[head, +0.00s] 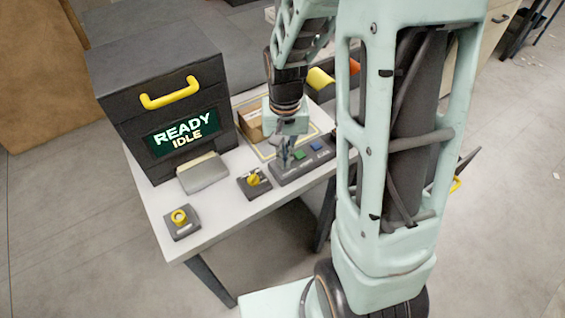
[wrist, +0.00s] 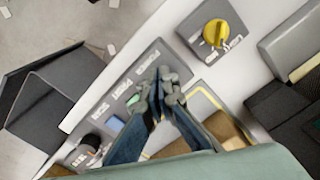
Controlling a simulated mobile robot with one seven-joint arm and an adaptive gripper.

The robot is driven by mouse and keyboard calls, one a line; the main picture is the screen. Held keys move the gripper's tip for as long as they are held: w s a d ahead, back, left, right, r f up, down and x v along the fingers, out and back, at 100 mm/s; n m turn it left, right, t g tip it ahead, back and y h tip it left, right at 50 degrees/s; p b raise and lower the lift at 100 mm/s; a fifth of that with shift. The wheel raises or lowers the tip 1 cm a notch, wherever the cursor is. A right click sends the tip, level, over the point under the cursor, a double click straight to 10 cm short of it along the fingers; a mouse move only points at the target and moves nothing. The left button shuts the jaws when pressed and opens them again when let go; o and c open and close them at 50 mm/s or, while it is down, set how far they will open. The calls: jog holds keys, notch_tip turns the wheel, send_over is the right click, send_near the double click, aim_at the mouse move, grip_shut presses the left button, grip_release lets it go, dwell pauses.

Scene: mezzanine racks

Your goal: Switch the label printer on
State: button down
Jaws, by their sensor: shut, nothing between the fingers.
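The label printer (head: 165,105) is a black box with a yellow handle at the left of the white table. Its green screen (head: 183,132) reads READY IDLE. A grey button panel (head: 306,163) lies in front of my gripper; in the wrist view the panel (wrist: 105,100) carries the words POWER and PRINT. A green button (head: 299,154) and a blue button (head: 316,145) show on it. My gripper (head: 283,160) is shut and empty, pointing down at the panel's left end. In the wrist view its fingertips (wrist: 162,88) cover the spot beside POWER; contact cannot be told.
A yellow rotary knob (head: 254,179) sits left of the panel, and a box with a yellow button (head: 180,216) at the table's front left corner. A grey tray (head: 204,174) stands before the printer. A cardboard box (head: 249,122) and bins with yellow and orange items (head: 320,78) are behind.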

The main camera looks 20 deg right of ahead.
jog(key=shift+r+p, duration=2.6)
jog(key=shift+r, duration=0.9)
